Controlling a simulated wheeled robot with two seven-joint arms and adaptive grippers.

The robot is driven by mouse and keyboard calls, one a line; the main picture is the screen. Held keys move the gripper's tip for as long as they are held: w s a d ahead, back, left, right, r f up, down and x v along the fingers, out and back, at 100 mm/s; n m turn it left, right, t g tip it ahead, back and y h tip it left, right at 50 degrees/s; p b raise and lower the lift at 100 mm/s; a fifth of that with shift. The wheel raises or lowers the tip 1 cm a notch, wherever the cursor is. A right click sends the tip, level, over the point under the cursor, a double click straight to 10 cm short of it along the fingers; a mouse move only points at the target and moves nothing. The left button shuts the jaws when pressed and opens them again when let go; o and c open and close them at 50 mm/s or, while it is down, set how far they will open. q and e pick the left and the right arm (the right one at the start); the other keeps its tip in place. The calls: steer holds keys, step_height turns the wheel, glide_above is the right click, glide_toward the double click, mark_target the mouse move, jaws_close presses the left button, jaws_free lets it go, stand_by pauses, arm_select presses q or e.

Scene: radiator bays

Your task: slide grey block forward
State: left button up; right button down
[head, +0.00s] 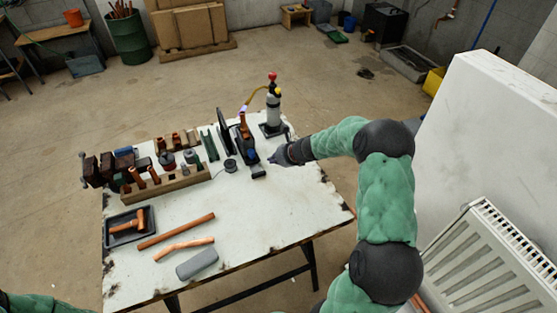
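The grey block (197,264) is a rounded, flat oblong. It lies on the white, worn tabletop (262,215) close to the front edge, tilted slightly up to the right. My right gripper (274,158) is over the table's far right part, beside a dark tool with a blue part, well away from the block. Its fingers are dark and small here, so I cannot tell whether they are open or shut. Only a piece of my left arm shows at the bottom left corner; its gripper is out of view.
Two copper pipes (177,231) lie just behind the block. A black tray (126,229) with a copper-coloured hammer is at the left. A wooden rack (165,187) and several tools stand farther back. A radiator (490,265) is at the right. The table's right front is clear.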

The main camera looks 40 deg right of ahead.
mark_target(246, 142)
steer(key=x, duration=0.3)
steer(key=shift+w+f+b, duration=0.15)
steer(key=shift+f+b, duration=0.1)
steer(key=shift+b, duration=0.15)
steer(key=shift+w+a, duration=0.15)
steer(key=shift+w, duration=0.4)
steer(key=shift+w+a, duration=0.15)
steer(key=shift+w, duration=0.45)
arm_select(q)
steer(key=shift+f, duration=0.45)
arm_select(e)
steer(key=shift+w+a, duration=0.2)
steer(key=shift+w, duration=0.7)
steer(key=shift+r, duration=0.1)
